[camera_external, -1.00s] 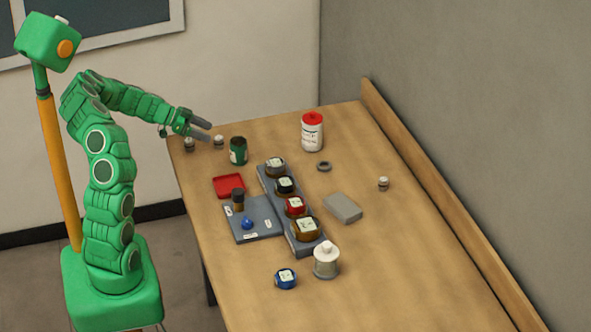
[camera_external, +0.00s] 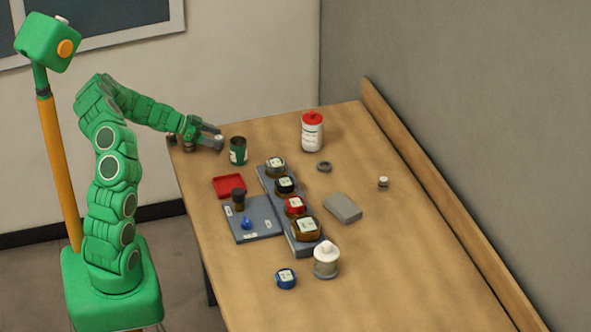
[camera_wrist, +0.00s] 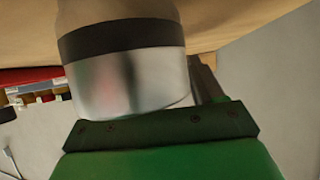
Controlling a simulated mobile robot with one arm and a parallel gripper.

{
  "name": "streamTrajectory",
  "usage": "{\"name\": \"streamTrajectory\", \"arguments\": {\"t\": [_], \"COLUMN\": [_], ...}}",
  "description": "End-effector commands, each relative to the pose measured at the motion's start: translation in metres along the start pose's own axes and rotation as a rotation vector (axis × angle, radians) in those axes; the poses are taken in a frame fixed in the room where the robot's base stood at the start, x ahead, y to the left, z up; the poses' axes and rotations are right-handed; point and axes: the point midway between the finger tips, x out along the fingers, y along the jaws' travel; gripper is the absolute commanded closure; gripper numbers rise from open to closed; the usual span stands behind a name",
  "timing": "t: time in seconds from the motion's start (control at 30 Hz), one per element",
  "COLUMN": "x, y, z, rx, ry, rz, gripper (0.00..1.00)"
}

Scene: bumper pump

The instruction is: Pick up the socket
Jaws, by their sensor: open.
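The socket (camera_external: 218,139), a small pale metal cylinder, stands near the far left end of the table. My gripper (camera_external: 219,138) is open there, with its two fingers on either side of the socket. In the wrist view the socket (camera_wrist: 128,78) is large and close, shiny silver with a dark band, right in front of the green gripper body. One dark finger (camera_wrist: 206,82) shows beside it; the other is hidden. Whether the fingers touch the socket cannot be told.
A dark green can (camera_external: 238,151) stands just right of my gripper. A red tray (camera_external: 229,186) and a row of jars on a grey rack (camera_external: 262,181) are nearer. A red-capped white bottle (camera_external: 312,132) stands at the back. The table's right side is mostly clear.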

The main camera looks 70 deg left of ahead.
Motion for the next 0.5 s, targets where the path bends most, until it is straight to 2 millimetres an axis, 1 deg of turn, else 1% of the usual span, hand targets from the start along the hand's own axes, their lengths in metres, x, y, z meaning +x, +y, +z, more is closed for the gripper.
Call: {"name": "streamTrajectory", "arguments": {"t": [0.1,0.3,0.33,0.5], "x": [0.0052,0.0052,0.0052,0.0051], "y": [0.0,-0.0002,-0.0002,-0.0002], "z": [-0.0004,-0.0008,-0.0008,-0.0008], "rx": [0.001,0.001,0.001,0.001], "ry": [0.001,0.001,0.001,0.001], "rz": [0.0,-0.001,-0.001,-0.001], "gripper": [0.33,0.33,0.35,0.61]}}
